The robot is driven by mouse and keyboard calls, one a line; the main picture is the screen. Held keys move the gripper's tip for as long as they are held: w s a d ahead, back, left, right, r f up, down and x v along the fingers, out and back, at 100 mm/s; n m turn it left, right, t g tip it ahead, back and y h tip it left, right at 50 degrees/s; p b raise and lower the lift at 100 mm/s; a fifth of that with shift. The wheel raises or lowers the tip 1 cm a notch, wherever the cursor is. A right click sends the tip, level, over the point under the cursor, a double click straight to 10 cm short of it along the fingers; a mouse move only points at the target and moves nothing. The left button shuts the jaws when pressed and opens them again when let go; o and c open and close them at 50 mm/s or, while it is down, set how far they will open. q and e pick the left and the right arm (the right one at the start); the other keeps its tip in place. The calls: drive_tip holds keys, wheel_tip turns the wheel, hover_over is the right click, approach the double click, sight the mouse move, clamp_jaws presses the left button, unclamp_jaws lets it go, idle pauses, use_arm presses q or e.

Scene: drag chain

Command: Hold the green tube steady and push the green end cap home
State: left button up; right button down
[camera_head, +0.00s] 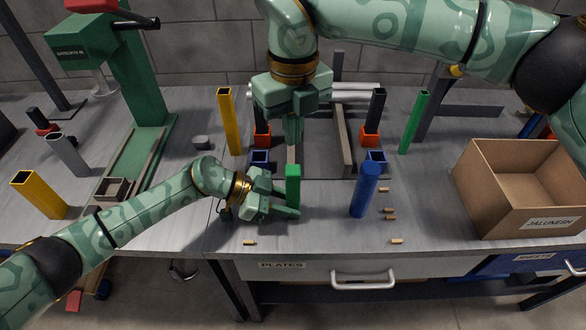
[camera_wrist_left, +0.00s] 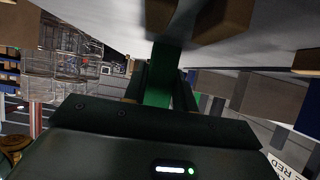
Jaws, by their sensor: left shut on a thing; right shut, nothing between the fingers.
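A short green tube (camera_head: 292,172) stands upright near the front of the bench, and it also shows in the left wrist view (camera_wrist_left: 160,75). My left gripper (camera_head: 289,202) is shut on its lower part, coming in from the left. My right gripper (camera_head: 296,140) is shut and empty, pointing down just above the top of the tube. I cannot tell whether its tip touches the tube. I cannot make out the green end cap as a separate piece; the tube's top is close under the right gripper.
A tall blue tube (camera_head: 364,190) stands right of the held tube, with several small tan pieces (camera_head: 390,210) nearby. A yellow tube (camera_head: 229,122) and another green tube (camera_head: 413,122) stand farther back. An open cardboard box (camera_head: 480,180) is at the right. A green press (camera_head: 125,65) stands at back left.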

use_arm(q)
drive_tip(key=o, duration=0.9)
drive_tip(key=shift+c, duration=0.2)
drive_tip(key=v, duration=1.1)
drive_tip(key=shift+a+r, duration=0.15)
drive_tip(key=shift+a, duration=0.25)
